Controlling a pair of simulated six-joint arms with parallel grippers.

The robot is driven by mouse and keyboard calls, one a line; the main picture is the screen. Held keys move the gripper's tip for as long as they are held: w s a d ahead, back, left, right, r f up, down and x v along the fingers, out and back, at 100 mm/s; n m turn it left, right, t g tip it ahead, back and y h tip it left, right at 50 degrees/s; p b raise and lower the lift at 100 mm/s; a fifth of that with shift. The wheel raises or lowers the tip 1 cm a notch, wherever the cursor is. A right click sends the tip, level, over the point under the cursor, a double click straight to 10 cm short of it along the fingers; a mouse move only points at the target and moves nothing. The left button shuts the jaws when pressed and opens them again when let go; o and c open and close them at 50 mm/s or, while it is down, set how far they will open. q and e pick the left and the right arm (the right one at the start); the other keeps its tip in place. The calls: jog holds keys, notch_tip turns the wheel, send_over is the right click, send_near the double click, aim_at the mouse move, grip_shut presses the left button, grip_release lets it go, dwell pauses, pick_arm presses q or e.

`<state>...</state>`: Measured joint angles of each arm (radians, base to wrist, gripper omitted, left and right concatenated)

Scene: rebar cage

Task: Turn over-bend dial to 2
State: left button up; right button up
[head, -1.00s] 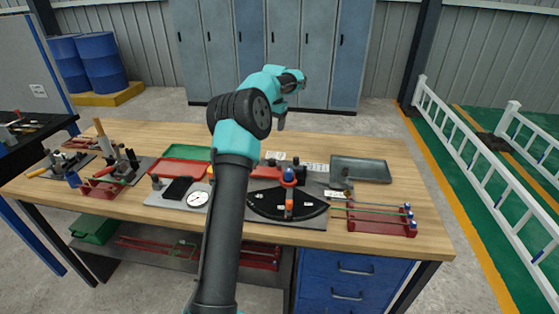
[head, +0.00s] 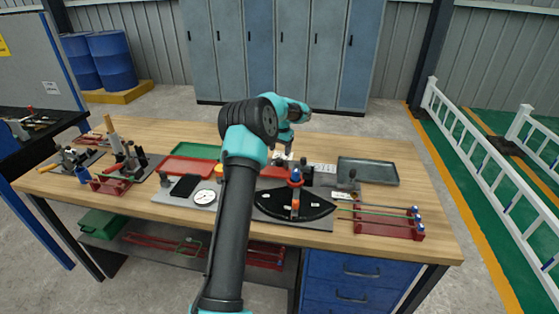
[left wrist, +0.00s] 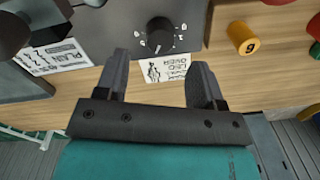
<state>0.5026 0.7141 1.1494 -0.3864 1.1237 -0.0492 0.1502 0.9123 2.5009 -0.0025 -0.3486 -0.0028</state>
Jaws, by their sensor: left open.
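The over-bend dial (left wrist: 160,32) is a round black knob with small white marks around it, on a grey plate in the left wrist view. Which mark it points at is too small to tell. In the head view I cannot make the dial out near my gripper. My left gripper (left wrist: 160,75) is open and empty, its two fingers apart and short of the knob, which shows beyond the gap between them. In the head view the left gripper (head: 284,154) is low over the back of the bending plate. My right gripper is not in view.
A printed card (left wrist: 166,68) lies by the dial, and a yellow numbered cylinder (left wrist: 243,38) stands to its right. In the head view, a black fan-shaped plate (head: 275,204) with an orange-and-blue post, a grey tray (head: 368,171) and a red rod rack (head: 388,229) are near.

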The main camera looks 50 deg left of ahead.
aim_at(279, 160)
pick_arm(q)
notch_tip(279, 160, down, 6)
jog(key=shift+a+r, duration=0.15)
jog(key=shift+c, duration=0.2)
jog(key=c, duration=0.9)
